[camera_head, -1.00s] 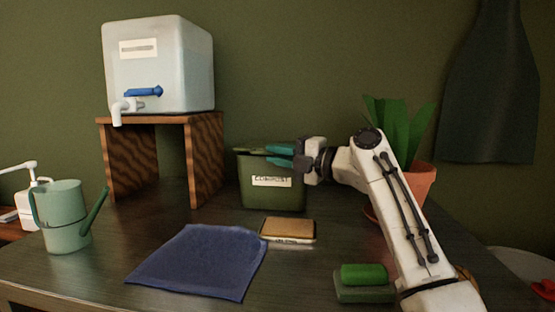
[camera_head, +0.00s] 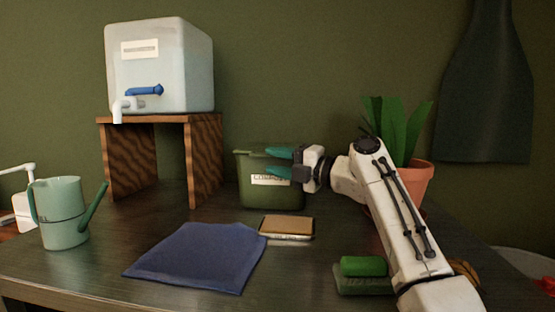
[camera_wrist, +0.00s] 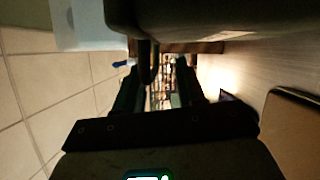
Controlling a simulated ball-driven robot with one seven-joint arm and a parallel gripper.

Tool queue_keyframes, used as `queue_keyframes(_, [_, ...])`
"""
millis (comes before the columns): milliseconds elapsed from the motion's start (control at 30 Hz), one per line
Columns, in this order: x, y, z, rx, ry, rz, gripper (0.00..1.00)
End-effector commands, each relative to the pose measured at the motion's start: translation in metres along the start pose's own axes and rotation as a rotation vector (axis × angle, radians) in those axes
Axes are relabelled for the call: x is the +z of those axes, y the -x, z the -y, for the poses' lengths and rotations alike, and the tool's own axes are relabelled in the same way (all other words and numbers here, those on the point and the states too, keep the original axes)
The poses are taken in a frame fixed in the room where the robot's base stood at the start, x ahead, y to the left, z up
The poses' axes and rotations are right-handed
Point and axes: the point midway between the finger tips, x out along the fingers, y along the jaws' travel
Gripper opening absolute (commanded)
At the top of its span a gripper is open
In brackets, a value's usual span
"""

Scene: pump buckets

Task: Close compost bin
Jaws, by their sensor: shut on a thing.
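The green compost bin (camera_head: 262,197), with a white label on its front, stands upright at the back of the table. Its top edge shows left of my gripper, but the gripper hides the right part, so I cannot tell how its lid sits. My gripper (camera_head: 272,163) is at the bin's upper front, its teal fingers pointing left, one above the other. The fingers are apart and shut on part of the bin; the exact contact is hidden. In the wrist view my gripper (camera_wrist: 160,85) is below a large dark shape, likely the bin (camera_wrist: 215,14).
A tan-topped block (camera_head: 287,227) lies in front of the bin, with a blue cloth (camera_head: 198,257) to its left. A wooden stand (camera_head: 205,160) bears a water dispenser (camera_head: 160,65). A potted plant (camera_head: 418,183) stands behind my arm. A green sponge (camera_head: 363,266) lies at the front.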

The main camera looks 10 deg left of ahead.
Motion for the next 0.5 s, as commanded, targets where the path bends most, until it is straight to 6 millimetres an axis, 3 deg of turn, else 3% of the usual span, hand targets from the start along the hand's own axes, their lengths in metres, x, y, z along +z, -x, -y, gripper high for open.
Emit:
queue_keyframes(33, [0.0019,0.0020,0.0077,-0.010,-0.007,0.005,0.34])
queue_keyframes(500, [0.0013,0.0014,0.0033,-0.004,-0.004,0.002,0.37])
